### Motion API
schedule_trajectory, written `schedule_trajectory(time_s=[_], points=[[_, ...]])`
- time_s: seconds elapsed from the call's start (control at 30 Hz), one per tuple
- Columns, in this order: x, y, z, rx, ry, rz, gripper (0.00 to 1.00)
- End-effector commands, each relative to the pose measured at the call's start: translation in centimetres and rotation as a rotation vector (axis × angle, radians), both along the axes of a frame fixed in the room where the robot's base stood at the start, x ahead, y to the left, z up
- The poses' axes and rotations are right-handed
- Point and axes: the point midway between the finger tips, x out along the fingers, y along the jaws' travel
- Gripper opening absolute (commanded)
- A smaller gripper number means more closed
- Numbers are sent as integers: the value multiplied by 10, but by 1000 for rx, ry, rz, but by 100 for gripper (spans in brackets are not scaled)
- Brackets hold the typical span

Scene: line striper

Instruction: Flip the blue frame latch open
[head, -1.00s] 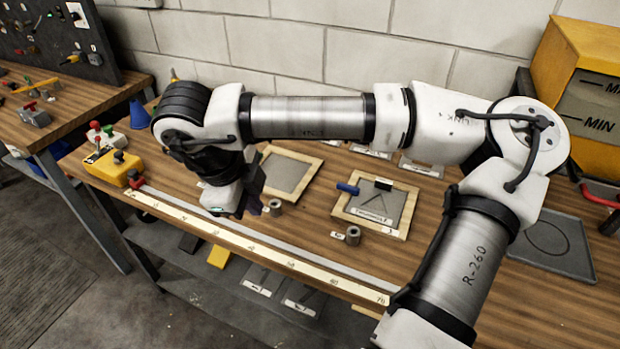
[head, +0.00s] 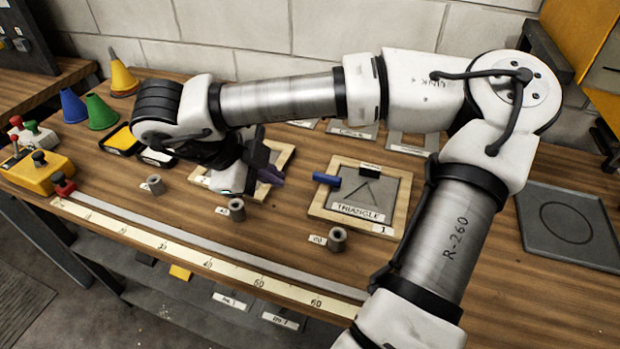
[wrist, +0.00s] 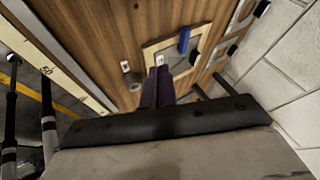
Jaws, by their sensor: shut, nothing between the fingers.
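The blue frame latch (head: 326,179) is a short blue bar on the left edge of a wooden frame (head: 318,213). The frame lies on the table around a grey plate labelled TRIANGLE (head: 385,191). In the wrist view the blue latch (wrist: 184,40) shows near the top, beyond the fingers. My gripper (head: 270,176) is left of the latch, over a second wooden frame, and apart from the latch. Its dark purple fingers are shut and empty; they show in the wrist view (wrist: 159,82) too. My wrist hides part of the second frame.
Small grey cylinders (head: 337,238) with tags stand in front of the frames. A long ruler strip (head: 215,262) runs along the front edge. Coloured cones (head: 101,112) and a yellow control box (head: 38,172) are at left. A grey tray (head: 568,228) lies at right.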

Motion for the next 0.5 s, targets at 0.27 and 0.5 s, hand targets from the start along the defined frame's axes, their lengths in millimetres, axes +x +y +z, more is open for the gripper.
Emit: schedule_trajectory(time_s=[0.27, 0.5], points=[[5, -9, -13, 0, 4, -1, 0], [21, -34, -51, 2, 7, -3, 0]])
